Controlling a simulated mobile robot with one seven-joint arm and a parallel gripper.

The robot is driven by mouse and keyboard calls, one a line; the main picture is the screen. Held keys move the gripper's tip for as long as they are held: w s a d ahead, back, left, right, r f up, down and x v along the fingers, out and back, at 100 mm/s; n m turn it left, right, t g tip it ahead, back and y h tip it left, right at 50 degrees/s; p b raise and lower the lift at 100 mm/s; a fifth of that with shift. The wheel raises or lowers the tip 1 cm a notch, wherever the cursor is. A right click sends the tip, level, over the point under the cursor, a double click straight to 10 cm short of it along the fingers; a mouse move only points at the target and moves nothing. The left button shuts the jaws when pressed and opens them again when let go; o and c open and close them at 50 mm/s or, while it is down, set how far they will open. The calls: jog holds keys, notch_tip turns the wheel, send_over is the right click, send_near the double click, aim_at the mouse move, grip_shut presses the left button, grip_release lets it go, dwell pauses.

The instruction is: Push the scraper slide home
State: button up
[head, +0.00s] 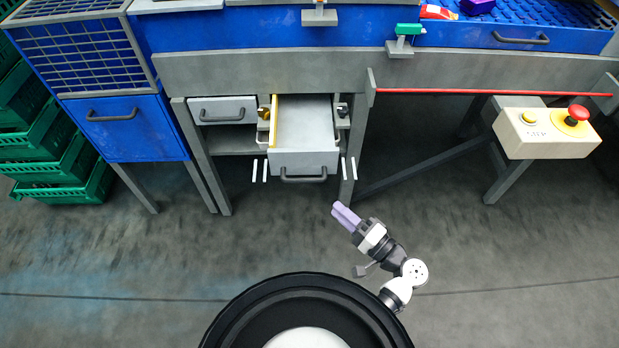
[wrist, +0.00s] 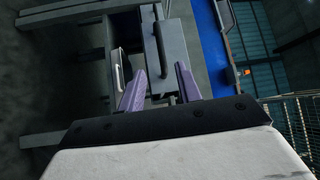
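The scraper slide (head: 304,130) is a flat grey drawer-like plate that sticks out of the bench frame, with a dark bar handle (head: 304,178) across its front. A yellow strip runs along its left edge. In the wrist view, a grey front with a dark handle (wrist: 163,48), which looks like the slide, lies ahead between my purple fingers. My gripper (head: 338,211) is in front of the slide, below and right of its handle in the head view, and apart from it. In the wrist view my gripper (wrist: 160,90) has its fingers spread, with nothing held between them.
A shut grey drawer (head: 223,111) is left of the slide. Pale bars (head: 349,168) flank the slide's front. A bench leg (head: 360,145) stands to its right. A control box with a red button (head: 578,113) is at right. The floor before the bench is clear.

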aim_at(302, 180)
jog(key=p+x, duration=0.2)
jog(key=x, duration=1.1)
jog(key=shift+a, duration=0.2)
grip_shut()
